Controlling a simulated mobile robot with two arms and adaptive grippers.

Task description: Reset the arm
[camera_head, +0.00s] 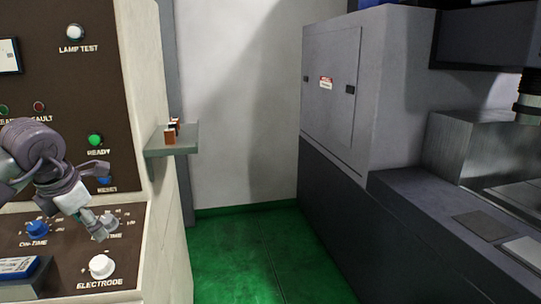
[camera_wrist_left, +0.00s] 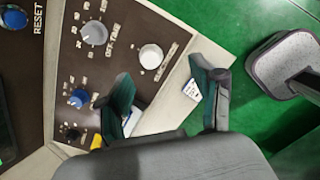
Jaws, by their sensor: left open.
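My left gripper (camera_head: 98,222) comes in from the left in the head view, in front of the brown control panel (camera_head: 95,100). In the left wrist view my left gripper (camera_wrist_left: 165,98) has its two fingers wide apart with nothing between them. It is over the sloped knob panel (camera_wrist_left: 82,75), with the white electrode knob (camera_wrist_left: 151,57) just beyond the fingertips. My right gripper is in neither view.
A small shelf (camera_head: 180,140) with small copper-coloured blocks (camera_head: 169,136) juts from the console's side. A grey machine (camera_head: 400,100) stands on the right. The green floor (camera_head: 250,250) between is clear. A grey-topped stool-like object (camera_wrist_left: 285,62) shows in the wrist view.

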